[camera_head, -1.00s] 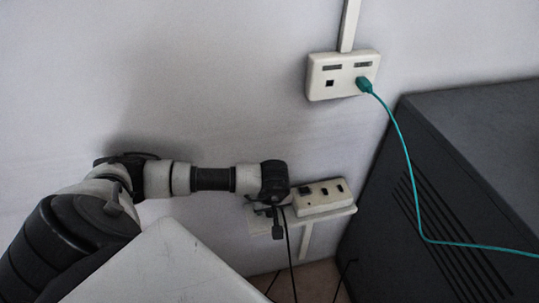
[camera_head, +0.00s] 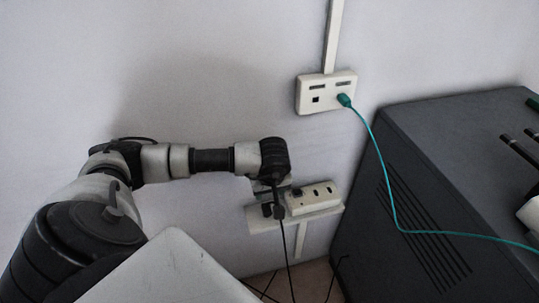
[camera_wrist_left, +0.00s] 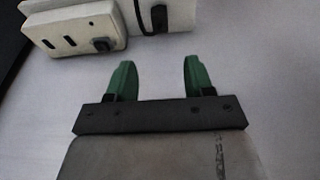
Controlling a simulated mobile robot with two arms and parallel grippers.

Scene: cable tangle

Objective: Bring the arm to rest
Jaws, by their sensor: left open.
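My left arm (camera_head: 212,160) reaches in from the left along the wall. My left gripper (camera_wrist_left: 156,75) shows two green fingers, spread apart with nothing between them. In the head view the wrist hides most of it, beside the lower socket block. That white block (camera_head: 313,198) also shows in the wrist view (camera_wrist_left: 75,32), with a black plug (camera_wrist_left: 102,44) in one end. The fingers appear apart from it. A black cable (camera_head: 285,245) hangs below my wrist; its upper end is hidden. A teal cable (camera_head: 385,175) is plugged into the upper wall socket (camera_head: 327,93).
The lower block sits on a white ledge (camera_head: 260,225), which carries a small black piece (camera_wrist_left: 158,18). A dark vented cabinet (camera_head: 440,130) stands at right, with the teal cable across it. Dark bars (camera_head: 520,150) at the right edge are unclear. A pale flat surface (camera_head: 165,272) lies in front.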

